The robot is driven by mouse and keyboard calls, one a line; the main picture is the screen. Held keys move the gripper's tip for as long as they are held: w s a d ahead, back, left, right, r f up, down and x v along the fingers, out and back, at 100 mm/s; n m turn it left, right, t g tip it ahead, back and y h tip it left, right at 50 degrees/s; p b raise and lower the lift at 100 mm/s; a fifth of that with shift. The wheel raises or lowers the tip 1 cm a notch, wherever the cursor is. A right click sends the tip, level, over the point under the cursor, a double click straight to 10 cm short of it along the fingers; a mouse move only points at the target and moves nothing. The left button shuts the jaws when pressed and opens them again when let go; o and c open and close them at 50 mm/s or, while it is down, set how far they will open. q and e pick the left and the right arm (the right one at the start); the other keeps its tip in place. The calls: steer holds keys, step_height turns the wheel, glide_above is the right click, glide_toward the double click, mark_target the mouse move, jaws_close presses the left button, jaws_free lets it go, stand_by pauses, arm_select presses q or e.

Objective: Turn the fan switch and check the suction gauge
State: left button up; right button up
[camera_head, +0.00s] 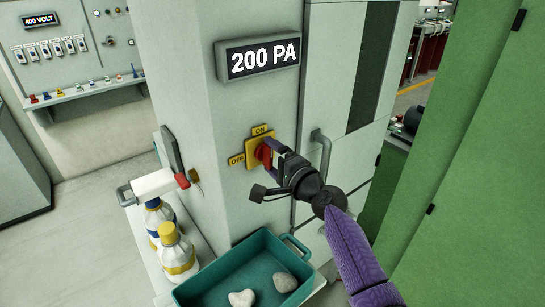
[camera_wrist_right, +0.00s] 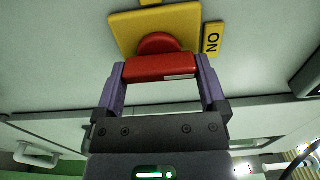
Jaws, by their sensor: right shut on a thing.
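The fan switch is a red knob (camera_head: 264,154) on a yellow plate (camera_head: 253,162) on the pale cabinet front. An ON label (camera_head: 262,130) sits above it and an OFF label (camera_head: 236,160) to its left. My right gripper (camera_head: 269,152) is shut on the red knob. In the right wrist view the fingers (camera_wrist_right: 160,78) hold both ends of the red handle (camera_wrist_right: 160,68). A white mark shows toward its right end, the side of the ON label (camera_wrist_right: 212,38). The suction gauge (camera_head: 258,60) above reads 200 PA. My left gripper is out of view.
A teal tray (camera_head: 228,270) with pale stones stands below the switch. Bottles (camera_head: 178,250) and a paper roll holder (camera_head: 153,184) are at left. A grey door handle (camera_head: 323,152) stands close right of my gripper; green panels (camera_head: 465,150) are farther right.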

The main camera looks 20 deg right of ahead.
steer(key=o, duration=0.9)
steer(key=v, duration=1)
steer(key=shift+p, duration=0.4)
